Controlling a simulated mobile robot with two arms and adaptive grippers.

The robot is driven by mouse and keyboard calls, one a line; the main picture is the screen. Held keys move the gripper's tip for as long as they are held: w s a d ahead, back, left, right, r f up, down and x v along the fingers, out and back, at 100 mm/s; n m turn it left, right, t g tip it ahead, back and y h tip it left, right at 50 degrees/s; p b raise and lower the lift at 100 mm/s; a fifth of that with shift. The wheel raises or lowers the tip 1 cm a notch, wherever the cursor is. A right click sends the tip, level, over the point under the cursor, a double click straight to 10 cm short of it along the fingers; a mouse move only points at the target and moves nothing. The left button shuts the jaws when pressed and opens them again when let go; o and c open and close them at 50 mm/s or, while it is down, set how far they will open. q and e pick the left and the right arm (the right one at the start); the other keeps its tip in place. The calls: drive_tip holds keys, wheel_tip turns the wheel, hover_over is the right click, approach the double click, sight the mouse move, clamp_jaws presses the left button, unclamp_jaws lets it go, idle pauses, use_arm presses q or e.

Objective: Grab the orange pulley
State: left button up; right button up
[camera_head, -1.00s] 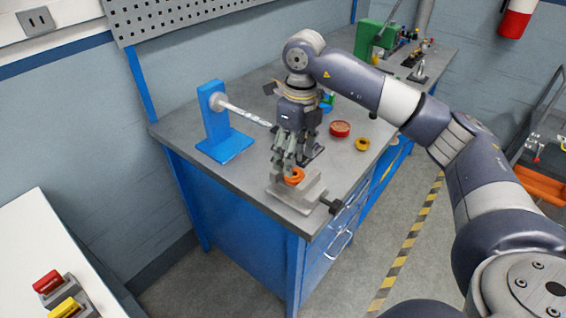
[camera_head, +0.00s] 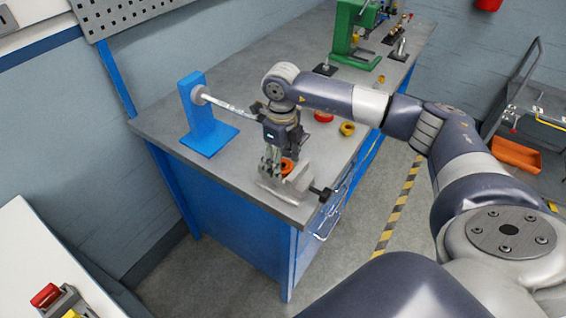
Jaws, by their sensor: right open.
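The orange pulley (camera_head: 287,166) is at the grey vise (camera_head: 288,186) on the near corner of the workbench. My right gripper (camera_head: 273,168) points down just left of the orange pulley, its fingers close beside it and partly overlapping it in the picture. The gripper is open. Whether the fingers touch the pulley I cannot tell. My left gripper is not in view.
A blue stand (camera_head: 205,125) with a long rod is left of my right gripper. A red pulley (camera_head: 323,116) and a yellow pulley (camera_head: 347,128) lie behind it. A green machine (camera_head: 350,35) stands farther back. The bench's front left top is clear.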

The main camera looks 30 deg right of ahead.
drive_tip(key=shift+f, duration=0.5)
drive_tip(key=c, duration=1)
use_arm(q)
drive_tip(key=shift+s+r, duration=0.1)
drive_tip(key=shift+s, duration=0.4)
